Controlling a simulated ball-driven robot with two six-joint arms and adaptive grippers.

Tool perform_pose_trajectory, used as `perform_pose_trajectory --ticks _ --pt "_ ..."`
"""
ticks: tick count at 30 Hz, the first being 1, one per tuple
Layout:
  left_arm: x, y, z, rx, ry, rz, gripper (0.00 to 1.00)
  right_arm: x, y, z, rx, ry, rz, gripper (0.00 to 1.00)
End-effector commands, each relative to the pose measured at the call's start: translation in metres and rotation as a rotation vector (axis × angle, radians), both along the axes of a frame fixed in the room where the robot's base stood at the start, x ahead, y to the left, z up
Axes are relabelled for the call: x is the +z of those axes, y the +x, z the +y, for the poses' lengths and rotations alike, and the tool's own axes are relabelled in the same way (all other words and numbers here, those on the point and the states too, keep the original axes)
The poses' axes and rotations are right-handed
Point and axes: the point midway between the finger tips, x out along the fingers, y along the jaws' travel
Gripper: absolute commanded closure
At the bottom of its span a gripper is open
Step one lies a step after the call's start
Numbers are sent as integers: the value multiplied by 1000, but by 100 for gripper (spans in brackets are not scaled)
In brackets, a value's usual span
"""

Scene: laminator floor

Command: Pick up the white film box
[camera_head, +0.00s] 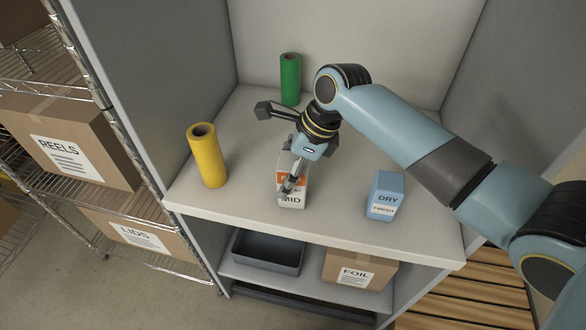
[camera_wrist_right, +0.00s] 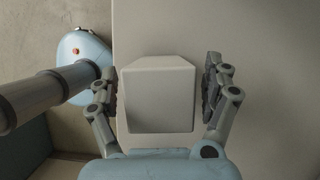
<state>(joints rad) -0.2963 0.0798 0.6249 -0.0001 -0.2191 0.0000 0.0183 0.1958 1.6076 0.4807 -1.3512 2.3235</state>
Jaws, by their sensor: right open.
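The white film box (camera_head: 291,202) stands upright on the shelf top near its front edge. Its front has an orange band and a label reading MID. My right gripper (camera_head: 291,176) comes down over it, and a finger hides part of its front. In the right wrist view the box (camera_wrist_right: 158,97) shows as a plain pale block between the two fingers of my right gripper (camera_wrist_right: 160,93). The fingers are open, one on each side, with a visible gap on the right and a narrower one on the left. My left gripper is not in view.
A blue DRY box (camera_head: 386,194) stands to the right on the same shelf top (camera_head: 235,205). A yellow roll (camera_head: 207,156) stands left, a green roll (camera_head: 290,80) behind. Below are a dark tray (camera_head: 268,252) and a FOIL carton (camera_head: 358,270). Grey side walls bound the shelf.

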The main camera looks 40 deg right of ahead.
Motion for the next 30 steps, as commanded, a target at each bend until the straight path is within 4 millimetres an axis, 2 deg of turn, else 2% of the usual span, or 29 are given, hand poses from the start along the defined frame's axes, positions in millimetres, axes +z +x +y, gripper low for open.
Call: perform_pose_trajectory --ticks 1,4,11,17,27,30 --pt "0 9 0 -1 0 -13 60 -7 1 2 0 0 1 17" --pt "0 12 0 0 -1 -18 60 -14 3 4 0 -1 1 17" --pt "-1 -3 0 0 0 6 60 -15 4 4 1 -2 0 17" --pt "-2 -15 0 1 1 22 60 -15 3 4 1 -2 0 43" --pt "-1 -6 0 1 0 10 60 -15 3 4 1 -1 0 87" --pt "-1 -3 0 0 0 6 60 -15 3 4 1 -1 -1 87"
